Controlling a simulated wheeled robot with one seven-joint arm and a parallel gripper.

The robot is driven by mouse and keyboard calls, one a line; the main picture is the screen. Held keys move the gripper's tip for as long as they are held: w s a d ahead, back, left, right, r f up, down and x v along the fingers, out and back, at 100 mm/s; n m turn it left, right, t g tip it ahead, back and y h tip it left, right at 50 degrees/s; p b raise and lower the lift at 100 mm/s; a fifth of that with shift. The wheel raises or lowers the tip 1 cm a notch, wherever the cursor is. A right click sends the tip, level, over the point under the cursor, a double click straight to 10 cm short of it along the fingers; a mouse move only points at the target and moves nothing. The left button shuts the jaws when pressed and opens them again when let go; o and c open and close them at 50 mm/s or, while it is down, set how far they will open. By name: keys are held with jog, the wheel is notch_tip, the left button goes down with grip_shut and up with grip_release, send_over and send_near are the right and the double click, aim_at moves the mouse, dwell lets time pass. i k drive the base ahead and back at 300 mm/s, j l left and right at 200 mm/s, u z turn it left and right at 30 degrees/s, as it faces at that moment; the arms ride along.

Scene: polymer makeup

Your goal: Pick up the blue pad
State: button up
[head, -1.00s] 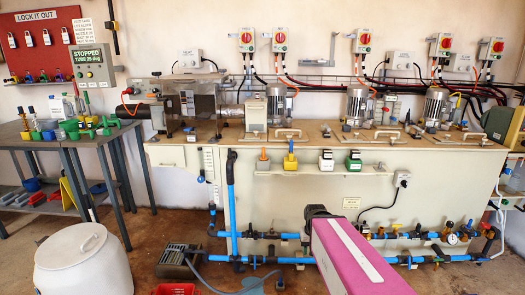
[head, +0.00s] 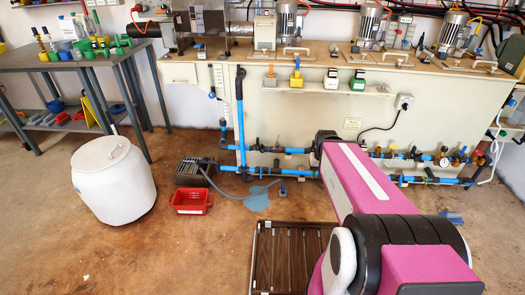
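A flat light-blue patch (head: 257,198) with an uneven outline lies on the brown floor in front of the tank bench. I cannot tell whether it is the pad or a spill. A smaller, darker blue piece (head: 452,217) lies on the floor at the right, just beyond my pink arm. My arm reaches forward over the right half of the view and hides the floor behind it. My gripper's fingers do not show.
A red basket (head: 192,201) and a dark pump (head: 195,171) with a hose stand left of the patch. A white barrel (head: 113,178) stands farther left. A brown slatted surface (head: 290,258) is close in front. Blue pipes (head: 265,148) run along the bench (head: 300,115). Floor is clear at front left.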

aim_at(455, 218)
jog(key=z, duration=1.85)
jog(key=u, duration=1.3)
jog(key=k+l+u, duration=0.25)
jog(key=u, duration=0.15)
jog(key=k+l+u, duration=0.15)
jog(key=u, duration=0.2)
jog(key=z, duration=0.45)
jog(key=k+z, duration=0.1)
jog(key=z, duration=0.35)
jog(key=k+z, duration=0.1)
jog(key=z, duration=0.35)
jog(key=l+z, duration=0.1)
jog(key=z, duration=0.3)
